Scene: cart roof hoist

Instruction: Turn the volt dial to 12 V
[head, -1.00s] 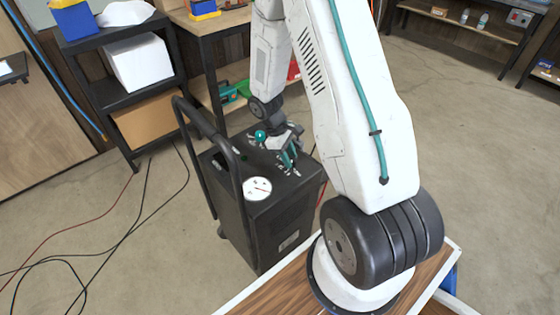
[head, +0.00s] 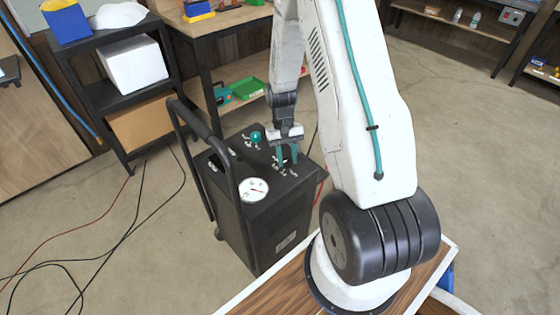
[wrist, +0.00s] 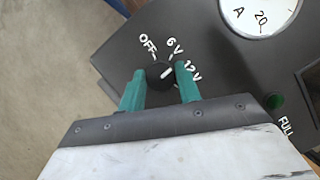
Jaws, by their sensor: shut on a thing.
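The volt dial (wrist: 159,74) is a round black knob with a white pointer line, on the dark top of the charger cart (head: 283,222). Labels OFF, 6 V and 12 V (wrist: 192,71) curve around it. The pointer is aimed right and slightly up in the wrist view, between the 6 V and 12 V labels. My gripper (wrist: 161,82) has its two teal fingers on either side of the dial and is shut on it. In the head view my gripper (head: 288,157) points down at the cart top, and its fingers mostly hide the dial.
A white round gauge (head: 254,189) and a teal knob (head: 256,137) are on the cart top. A green FULL lamp (wrist: 276,101) is right of my fingers. The cart's black handle (head: 205,150) rises at its left. A black shelf (head: 125,95) stands behind.

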